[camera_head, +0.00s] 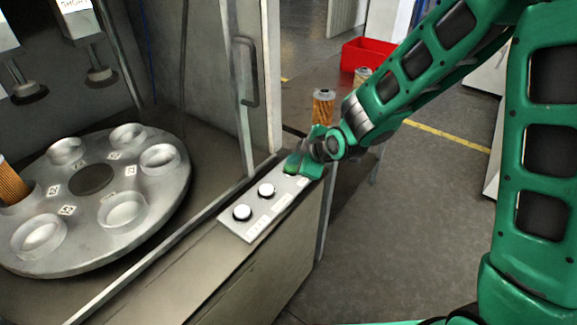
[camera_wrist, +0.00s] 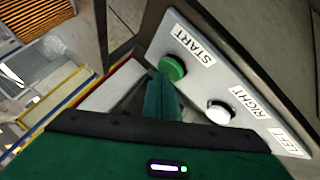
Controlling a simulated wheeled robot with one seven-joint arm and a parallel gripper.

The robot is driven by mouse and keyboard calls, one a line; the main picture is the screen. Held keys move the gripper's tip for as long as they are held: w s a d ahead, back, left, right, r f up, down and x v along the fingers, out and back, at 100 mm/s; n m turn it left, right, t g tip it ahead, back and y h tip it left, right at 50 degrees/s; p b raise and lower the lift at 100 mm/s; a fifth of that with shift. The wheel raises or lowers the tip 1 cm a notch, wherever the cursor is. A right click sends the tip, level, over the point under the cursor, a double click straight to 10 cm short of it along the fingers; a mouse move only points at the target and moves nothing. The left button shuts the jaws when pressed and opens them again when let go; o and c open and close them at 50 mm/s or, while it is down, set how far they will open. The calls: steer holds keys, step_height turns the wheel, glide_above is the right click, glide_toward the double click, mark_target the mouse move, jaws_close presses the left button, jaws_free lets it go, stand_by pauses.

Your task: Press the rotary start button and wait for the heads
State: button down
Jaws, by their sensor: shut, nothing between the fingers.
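The green START button (camera_wrist: 173,68) sits on a light control panel (camera_head: 255,222) beside its START label in the wrist view. My gripper (camera_wrist: 160,80) is shut and empty, its fingertips right by the button's edge. I cannot tell whether they touch it. In the head view my gripper (camera_head: 303,167) is low over the panel's far end and largely covers the button. The rotary table (camera_head: 90,180) stands inside the machine at left, with several clear round cups. An orange filter cartridge (camera_head: 12,186) stands in one cup at the left edge. Two heads (camera_head: 101,77) hang above the table.
Two white buttons (camera_head: 266,190) share the panel, labelled RIGHT and LEFT in the wrist view. A machine door frame with a handle (camera_head: 246,70) rises close to my gripper. Behind it are filter cartridges (camera_head: 323,106) and a red bin (camera_head: 365,54). Floor at right is clear.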

mark_target(294, 168)
steer(key=shift+f, duration=0.4)
stand_by(0.6)
steer(key=shift+r, duration=0.95)
steer(key=shift+r, duration=2.55)
